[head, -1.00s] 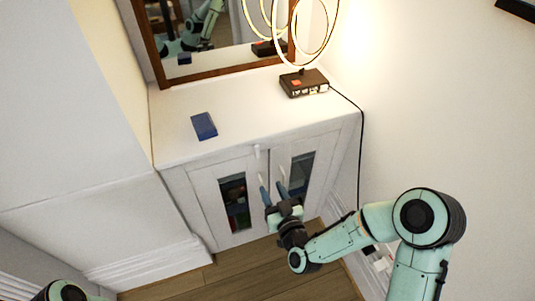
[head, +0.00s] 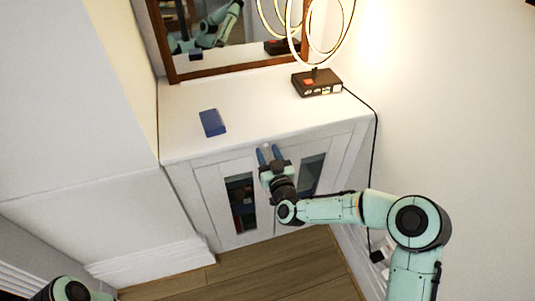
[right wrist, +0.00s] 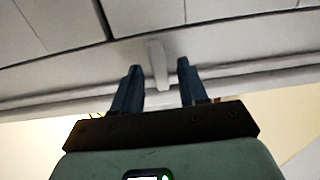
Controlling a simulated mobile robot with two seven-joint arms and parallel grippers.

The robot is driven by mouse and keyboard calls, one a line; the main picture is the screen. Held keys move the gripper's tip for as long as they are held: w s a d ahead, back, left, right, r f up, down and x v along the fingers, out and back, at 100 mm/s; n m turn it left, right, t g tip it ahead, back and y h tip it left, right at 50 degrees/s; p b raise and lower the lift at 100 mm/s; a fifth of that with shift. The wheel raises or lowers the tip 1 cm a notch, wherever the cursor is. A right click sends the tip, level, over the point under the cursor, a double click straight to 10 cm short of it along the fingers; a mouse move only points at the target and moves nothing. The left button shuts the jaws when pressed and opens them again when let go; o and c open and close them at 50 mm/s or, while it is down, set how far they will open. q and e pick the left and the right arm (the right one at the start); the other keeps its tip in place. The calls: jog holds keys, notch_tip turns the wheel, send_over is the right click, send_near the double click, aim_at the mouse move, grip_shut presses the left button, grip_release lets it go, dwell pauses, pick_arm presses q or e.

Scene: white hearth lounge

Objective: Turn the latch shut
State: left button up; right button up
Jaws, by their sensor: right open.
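The latch (right wrist: 158,66) is a small white bar on the white cabinet (head: 215,158), at the top where the two glass-paned doors meet. In the right wrist view it stands nearly upright, slightly tilted, between my two dark fingers. In the head view it is mostly hidden behind the fingertips. My right gripper (head: 270,150) is open, its blue fingers pointing at the cabinet front just under the top. It also shows in the right wrist view (right wrist: 159,72), with a gap on each side of the latch. My left gripper is out of view.
On the cabinet top are a blue box (head: 212,123) and a dark lamp base (head: 317,82) with glowing rings. A framed mirror (head: 230,68) stands behind. A black cord (head: 374,150) hangs on the right side. The wooden floor (head: 250,272) in front is clear.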

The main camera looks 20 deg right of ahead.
jog(key=shift+w, duration=0.25)
grip_shut()
